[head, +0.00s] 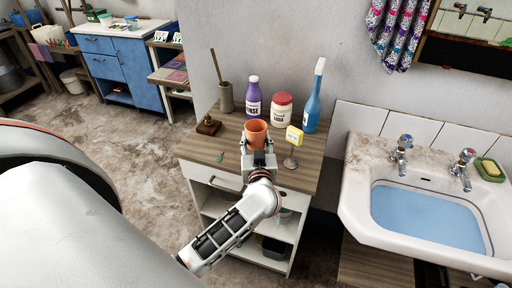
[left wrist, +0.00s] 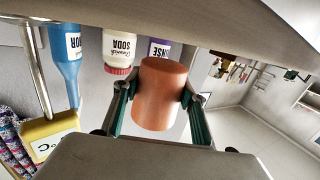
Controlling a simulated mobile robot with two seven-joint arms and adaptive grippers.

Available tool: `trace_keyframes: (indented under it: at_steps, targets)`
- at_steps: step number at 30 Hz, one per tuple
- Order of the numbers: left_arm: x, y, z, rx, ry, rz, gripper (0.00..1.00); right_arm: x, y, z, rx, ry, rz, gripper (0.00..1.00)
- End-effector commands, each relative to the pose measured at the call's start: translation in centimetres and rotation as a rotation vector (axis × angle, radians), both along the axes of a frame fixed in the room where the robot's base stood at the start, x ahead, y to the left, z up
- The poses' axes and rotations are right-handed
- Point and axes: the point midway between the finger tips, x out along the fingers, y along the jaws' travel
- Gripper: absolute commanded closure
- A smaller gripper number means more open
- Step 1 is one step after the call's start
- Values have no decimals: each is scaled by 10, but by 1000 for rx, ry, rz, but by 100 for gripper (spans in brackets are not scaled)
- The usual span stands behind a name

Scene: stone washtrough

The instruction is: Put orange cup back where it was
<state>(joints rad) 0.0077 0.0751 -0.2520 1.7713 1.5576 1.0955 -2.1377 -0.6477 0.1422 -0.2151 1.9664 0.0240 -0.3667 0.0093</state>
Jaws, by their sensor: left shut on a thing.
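The orange cup (head: 256,131) is upright over the wooden top of a small white cabinet (head: 216,166), in front of the purple bottle. My left gripper (head: 258,148) reaches it from the front and is shut on it. In the left wrist view, which is upside down, the cup (left wrist: 160,92) sits between the two green-padded fingers, one on each side. I cannot tell whether its base touches the cabinet top. My right gripper is in neither view.
A brass-and-wood object (head: 208,126) is left. A sink (head: 420,222) lies further right.

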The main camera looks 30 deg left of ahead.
Motion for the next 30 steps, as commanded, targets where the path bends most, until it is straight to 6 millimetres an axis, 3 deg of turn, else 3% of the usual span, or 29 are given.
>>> trace_keyframes:
  at_steps: [1, 5, 19, 20, 21, 30]
  targets:
    - [0, 0, -13, 2, 4, 0, 83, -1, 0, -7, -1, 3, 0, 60]
    - [0, 0, -27, 1, 3, -1, 83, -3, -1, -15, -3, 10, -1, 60]
    - [0, 0, -32, 2, 3, 0, 83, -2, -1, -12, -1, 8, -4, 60]
    - [0, 0, -33, 2, 1, 0, 53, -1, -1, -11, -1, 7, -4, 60]
    - [0, 0, -32, 2, 1, 0, 43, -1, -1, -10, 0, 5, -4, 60]
    - [0, 0, -32, 0, 1, 0, 42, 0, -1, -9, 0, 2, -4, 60]
